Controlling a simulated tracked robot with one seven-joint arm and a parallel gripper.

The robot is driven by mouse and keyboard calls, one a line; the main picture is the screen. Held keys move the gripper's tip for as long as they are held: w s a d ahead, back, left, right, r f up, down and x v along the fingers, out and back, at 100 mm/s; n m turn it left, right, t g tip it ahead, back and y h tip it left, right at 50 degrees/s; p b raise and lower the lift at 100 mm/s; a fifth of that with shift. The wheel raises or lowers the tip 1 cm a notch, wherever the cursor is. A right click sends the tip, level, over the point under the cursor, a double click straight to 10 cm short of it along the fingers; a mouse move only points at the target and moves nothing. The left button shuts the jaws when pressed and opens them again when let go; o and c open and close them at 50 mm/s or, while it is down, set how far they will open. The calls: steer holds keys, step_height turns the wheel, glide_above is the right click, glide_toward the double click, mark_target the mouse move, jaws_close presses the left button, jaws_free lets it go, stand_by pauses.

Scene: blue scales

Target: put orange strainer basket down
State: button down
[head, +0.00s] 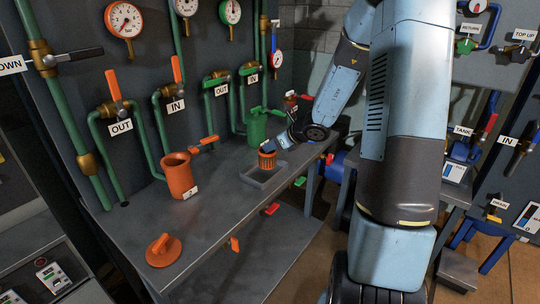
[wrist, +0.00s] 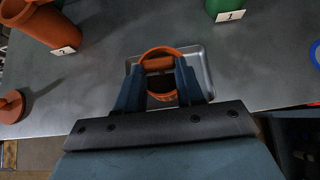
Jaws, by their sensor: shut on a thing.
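The orange strainer basket (head: 266,159) is in my gripper (head: 270,148), over a shallow grey tray (head: 255,184) on the bench. In the wrist view, the basket (wrist: 151,53) shows as an orange ring with a crossbar handle. My gripper's two blue fingers (wrist: 159,80) are shut on that handle. The grey tray (wrist: 206,67) lies below and around the basket in that view. I cannot tell whether the basket's bottom touches the tray.
An orange pot (head: 181,177) stands left of the tray, and a green pot (head: 256,127) stands behind it. An orange lid (head: 163,250) lies near the bench's front left. Pipes with valves rise along the wall behind. The grey bench (head: 222,205) is bare between pot and tray.

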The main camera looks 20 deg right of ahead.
mark_target(274, 152)
steer(key=shift+x, duration=1.2)
steer(key=shift+s+d+f, duration=0.1)
steer(key=shift+d+f, duration=0.05)
steer(key=shift+f, duration=1.5)
steer(key=c, duration=0.7)
jaws_free()
steer(key=shift+r, duration=0.1)
